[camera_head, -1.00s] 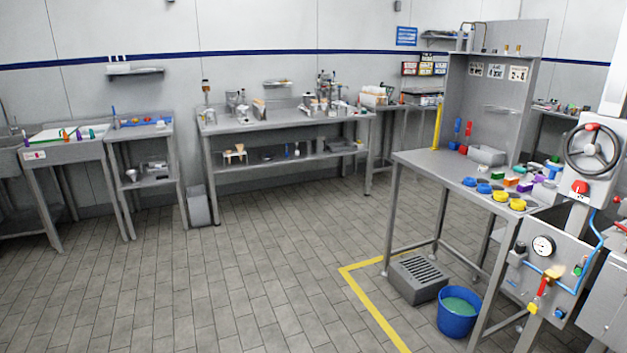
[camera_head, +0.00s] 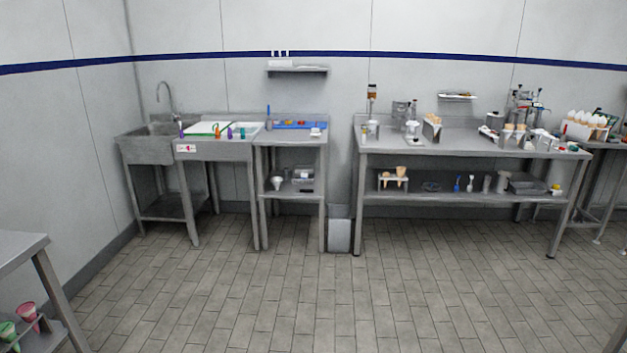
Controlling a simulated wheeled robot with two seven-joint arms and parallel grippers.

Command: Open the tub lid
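I cannot make out a tub with a lid for certain in the head view; things on the far tables are small. A long steel table (camera_head: 470,146) stands against the back wall at the right, with several dispensers, cone holders and small containers on top. A smaller steel table (camera_head: 290,141) to its left bears a blue tray (camera_head: 299,125). Neither of my grippers shows in the head view.
A steel sink (camera_head: 152,149) stands at the back left. A grey bin (camera_head: 340,232) stands on the floor between the tables. A table corner (camera_head: 22,246) with pink and green cones (camera_head: 27,312) below is near left. The middle floor is clear.

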